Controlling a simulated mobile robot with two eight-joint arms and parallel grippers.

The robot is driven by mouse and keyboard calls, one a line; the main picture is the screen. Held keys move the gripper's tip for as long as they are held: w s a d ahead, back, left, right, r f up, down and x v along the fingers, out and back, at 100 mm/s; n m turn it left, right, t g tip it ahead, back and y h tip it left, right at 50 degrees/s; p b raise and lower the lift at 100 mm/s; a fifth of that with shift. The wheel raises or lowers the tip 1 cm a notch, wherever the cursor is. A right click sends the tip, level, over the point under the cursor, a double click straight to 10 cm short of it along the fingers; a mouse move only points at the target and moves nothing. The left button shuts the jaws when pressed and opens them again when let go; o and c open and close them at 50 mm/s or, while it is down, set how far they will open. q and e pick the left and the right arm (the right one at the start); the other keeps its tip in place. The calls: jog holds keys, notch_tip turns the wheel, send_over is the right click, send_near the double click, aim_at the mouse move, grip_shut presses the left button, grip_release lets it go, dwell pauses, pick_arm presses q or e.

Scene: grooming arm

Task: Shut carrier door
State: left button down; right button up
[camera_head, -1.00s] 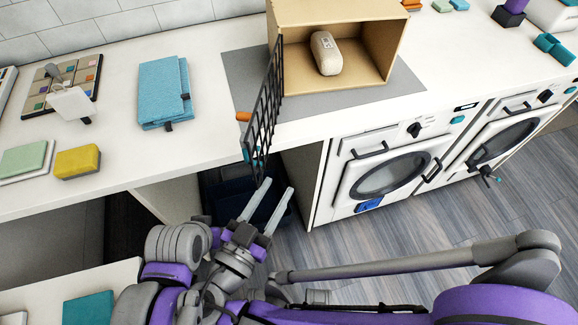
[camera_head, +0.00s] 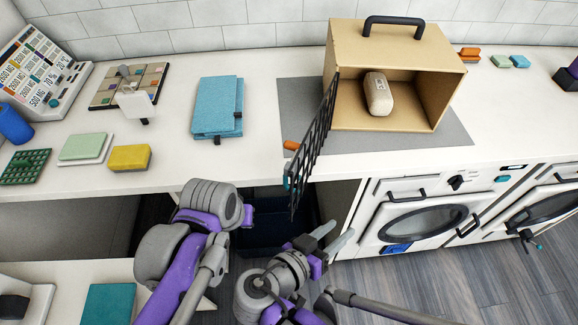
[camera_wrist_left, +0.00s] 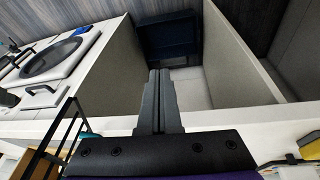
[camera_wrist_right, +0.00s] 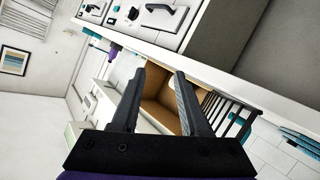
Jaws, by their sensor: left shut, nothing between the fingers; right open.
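The tan carrier (camera_head: 440,52) stands on a grey mat on the counter, its front facing me. Its black barred door (camera_head: 316,135) stands open at the left front edge and reaches past the counter edge. It also shows in the left wrist view (camera_wrist_left: 66,132) and right wrist view (camera_wrist_right: 236,118). A beige rounded item (camera_head: 378,94) lies inside the carrier. My right gripper (camera_head: 335,236) is open and empty, below and right of the door's free end, apart from it. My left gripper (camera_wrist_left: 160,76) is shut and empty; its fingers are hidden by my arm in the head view.
An orange object (camera_head: 291,145) lies by the door. A blue folded cloth (camera_head: 216,105), yellow sponge (camera_head: 129,157) and green sponge (camera_head: 84,146) lie left on the counter. Washing machines (camera_head: 415,222) stand below at right. The mat (camera_head: 300,106) is mostly bare around the carrier.

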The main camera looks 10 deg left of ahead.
jog(key=d+f+n+g+y+p, duration=0.2)
jog(key=d+f+g+y+p, duration=0.15)
jog(key=d+g, duration=0.6)
pick_arm(q)
jog(key=w+r+n+g+h+p, duration=0.2)
jog(key=w+r+n+g+p, duration=0.4)
jog(key=w+r, duration=1.1)
jog(key=shift+n+t, duration=0.3)
jog(key=shift+n, duration=0.4)
jog(key=b+x, duration=0.1)
jog(key=x, duration=0.1)
jog(key=s+b+x, duration=0.1)
jog(key=x, duration=0.2)
jog(key=s+b+x, duration=0.1)
jog(key=x, duration=0.2)
jog(key=shift+d, duration=0.45)
jog(key=s+d, duration=0.2)
jog(key=d, duration=0.1)
jog(key=shift+s+p, duration=0.3)
jog(key=shift+p, duration=0.1)
pick_arm(e)
jog(key=s+d+r+t+y, duration=0.1)
jog(key=d+r+t+y, duration=0.2)
jog(key=d+r+y, duration=0.1)
jog(key=shift+s+d+r, duration=0.25)
jog(key=shift+d+r, duration=0.45)
jog(key=shift+r, duration=0.15)
jog(key=shift+t, duration=0.25)
